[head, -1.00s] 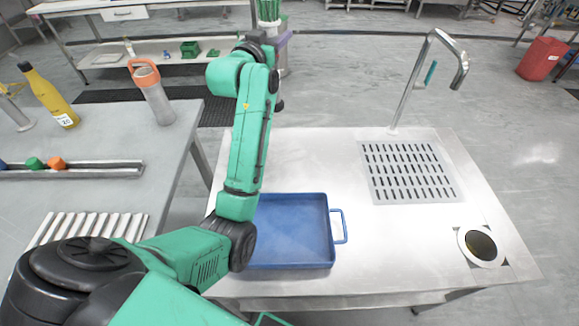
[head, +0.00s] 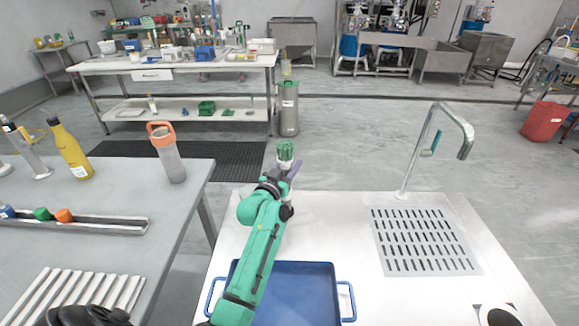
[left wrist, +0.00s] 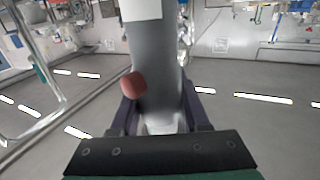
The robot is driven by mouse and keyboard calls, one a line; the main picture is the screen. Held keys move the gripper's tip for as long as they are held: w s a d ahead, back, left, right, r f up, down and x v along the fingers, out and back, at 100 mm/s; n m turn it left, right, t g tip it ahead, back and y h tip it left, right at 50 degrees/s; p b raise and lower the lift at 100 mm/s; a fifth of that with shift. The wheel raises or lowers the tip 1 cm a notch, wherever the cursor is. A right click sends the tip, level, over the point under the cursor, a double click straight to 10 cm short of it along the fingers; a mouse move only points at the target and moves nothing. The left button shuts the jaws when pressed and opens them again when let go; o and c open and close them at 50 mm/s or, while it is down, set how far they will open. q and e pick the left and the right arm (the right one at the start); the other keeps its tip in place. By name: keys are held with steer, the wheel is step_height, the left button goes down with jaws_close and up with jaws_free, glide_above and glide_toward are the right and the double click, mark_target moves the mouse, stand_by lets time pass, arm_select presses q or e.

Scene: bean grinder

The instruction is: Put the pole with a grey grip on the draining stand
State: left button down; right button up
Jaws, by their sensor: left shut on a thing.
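My left gripper (head: 285,180) is shut on the pole with a grey grip and holds it up above the far left of the steel counter. In the left wrist view the grey grip (left wrist: 155,65) stands between the purple fingers, with a white part at its top. In the head view a green bristle-like end (head: 285,151) on a white base shows above the gripper. A slotted steel drain plate (head: 424,240) lies at the right of the counter. A ribbed rack (head: 85,292) lies on the left table; I cannot tell which is the draining stand. My right gripper is out of view.
A blue tray (head: 300,268) sits on the counter (head: 340,215) under my left arm. A tall tap (head: 408,165) rises behind the drain plate. An orange-capped bottle (head: 167,155) and a yellow bottle (head: 70,152) stand on the left table. A round opening (head: 500,317) is at front right.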

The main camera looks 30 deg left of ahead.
arm_select(q)
steer(key=shift+f, duration=0.3)
steer(key=shift+c, duration=1.9)
jaws_free()
steer(key=s, duration=1.2)
steer(key=shift+d+b, duration=0.35)
